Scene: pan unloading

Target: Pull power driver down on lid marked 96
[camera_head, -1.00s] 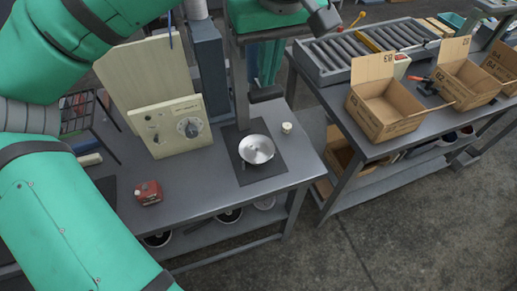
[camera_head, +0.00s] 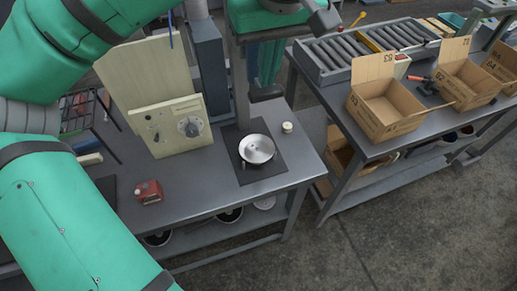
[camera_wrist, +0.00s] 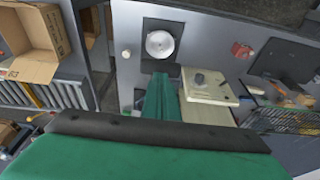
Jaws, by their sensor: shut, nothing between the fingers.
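A round silver lid (camera_head: 257,149) with a small centre knob lies on a dark square mat (camera_head: 248,177) on the grey bench. It also shows in the wrist view (camera_wrist: 160,43). No number on it can be read. A grey upright column (camera_head: 240,85) stands behind the mat. A dark part (camera_head: 265,93) juts out beside the column, above and behind the lid and apart from it. I cannot tell whether it is the power driver. My green arm reaches across the top of the head view.
A cream control panel (camera_head: 177,128) stands left of the mat. A red box (camera_head: 148,191) lies nearer the front edge. A small white cylinder (camera_head: 287,127) stands right of the lid. Open cartons (camera_head: 388,108) and a roller conveyor (camera_head: 345,58) fill the right table.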

